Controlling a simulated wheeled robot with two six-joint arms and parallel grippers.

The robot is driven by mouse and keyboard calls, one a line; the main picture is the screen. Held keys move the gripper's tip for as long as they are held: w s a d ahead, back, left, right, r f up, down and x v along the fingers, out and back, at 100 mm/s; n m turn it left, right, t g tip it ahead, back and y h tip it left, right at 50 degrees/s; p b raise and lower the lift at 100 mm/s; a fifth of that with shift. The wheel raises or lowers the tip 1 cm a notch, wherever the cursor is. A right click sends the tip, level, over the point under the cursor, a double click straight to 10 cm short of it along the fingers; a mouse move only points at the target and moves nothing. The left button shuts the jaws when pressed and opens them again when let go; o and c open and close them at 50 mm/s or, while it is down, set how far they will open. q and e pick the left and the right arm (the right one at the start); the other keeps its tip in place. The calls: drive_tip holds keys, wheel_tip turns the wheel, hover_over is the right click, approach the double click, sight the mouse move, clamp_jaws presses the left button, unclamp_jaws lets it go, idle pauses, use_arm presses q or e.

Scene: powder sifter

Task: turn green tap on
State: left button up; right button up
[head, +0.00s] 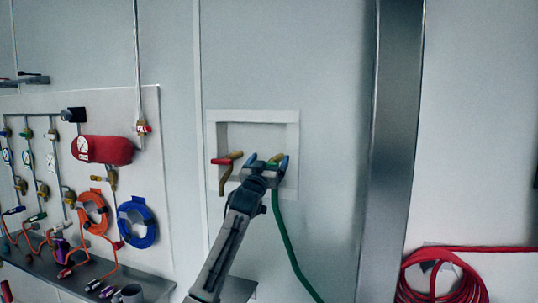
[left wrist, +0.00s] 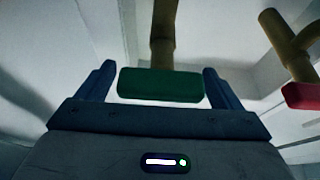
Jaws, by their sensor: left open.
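The green tap handle (left wrist: 160,86) shows in the left wrist view on a brass-coloured stem (left wrist: 163,35). In the head view the green tap (head: 276,158) is at the right of a white wall recess, partly hidden by my gripper. My left gripper (head: 268,161) is open at the recess. In the left wrist view its two blue fingers (left wrist: 160,84) stand on either side of the green handle, with a small gap visible at each side. Whether they touch it elsewhere cannot be told. My right gripper is not in view.
A red-handled tap (head: 222,161) is beside it in the recess (head: 212,135); it also shows in the left wrist view (left wrist: 303,96). A green hose (head: 287,240) hangs below. A metal post (head: 393,150) stands to the right, and a red cylinder (head: 112,150) is at left.

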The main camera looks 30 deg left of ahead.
use_arm(q)
drive_tip(key=shift+w+a, duration=0.1)
drive_tip(key=shift+w, duration=0.1)
drive_tip(key=c, duration=1)
